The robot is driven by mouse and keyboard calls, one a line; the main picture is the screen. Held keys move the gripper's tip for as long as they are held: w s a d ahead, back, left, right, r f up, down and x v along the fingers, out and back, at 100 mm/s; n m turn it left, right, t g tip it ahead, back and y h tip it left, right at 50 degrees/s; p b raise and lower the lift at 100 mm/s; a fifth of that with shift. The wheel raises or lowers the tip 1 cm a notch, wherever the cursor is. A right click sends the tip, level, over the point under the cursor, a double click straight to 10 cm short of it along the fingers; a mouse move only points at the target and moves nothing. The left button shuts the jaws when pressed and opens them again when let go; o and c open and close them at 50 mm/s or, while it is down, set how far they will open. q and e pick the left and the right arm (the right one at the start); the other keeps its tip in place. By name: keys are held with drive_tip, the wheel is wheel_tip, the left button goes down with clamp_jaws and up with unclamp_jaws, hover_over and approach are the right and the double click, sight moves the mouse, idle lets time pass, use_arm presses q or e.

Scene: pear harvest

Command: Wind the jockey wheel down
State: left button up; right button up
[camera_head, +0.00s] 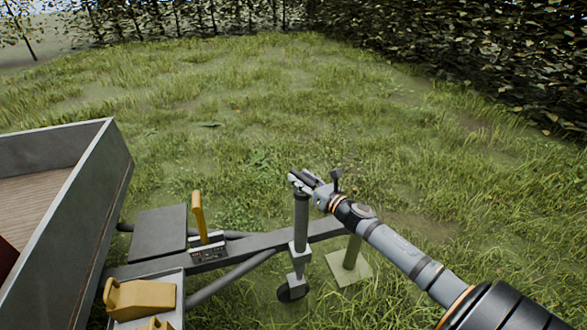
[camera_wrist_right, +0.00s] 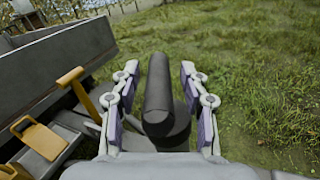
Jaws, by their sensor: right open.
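The jockey wheel stands on the trailer drawbar in the head view, with a grey upright tube (camera_head: 301,222) and a small dark wheel (camera_head: 292,292) low by the grass. My right gripper (camera_head: 304,181) is at the top of the tube, its arm coming from the lower right. In the right wrist view my right gripper (camera_wrist_right: 158,100) is open, with a finger on each side of a dark cylindrical part (camera_wrist_right: 158,82). This part lies between the fingers, with visible gaps. The crank's full shape is hidden by the gripper. My left gripper is not in view.
A grey trailer box (camera_head: 75,225) stands at left, its drawbar (camera_head: 255,243) running right. A yellow lever (camera_head: 198,215) rises from it. Yellow blocks (camera_head: 140,298) sit in a tray. A post with a square foot plate (camera_head: 349,266) stands right of the wheel. Open grass lies beyond.

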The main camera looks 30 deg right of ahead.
drive_tip(key=shift+w+a, duration=0.1)
drive_tip(key=shift+w, duration=0.15)
drive_tip(key=shift+s+r, duration=0.1)
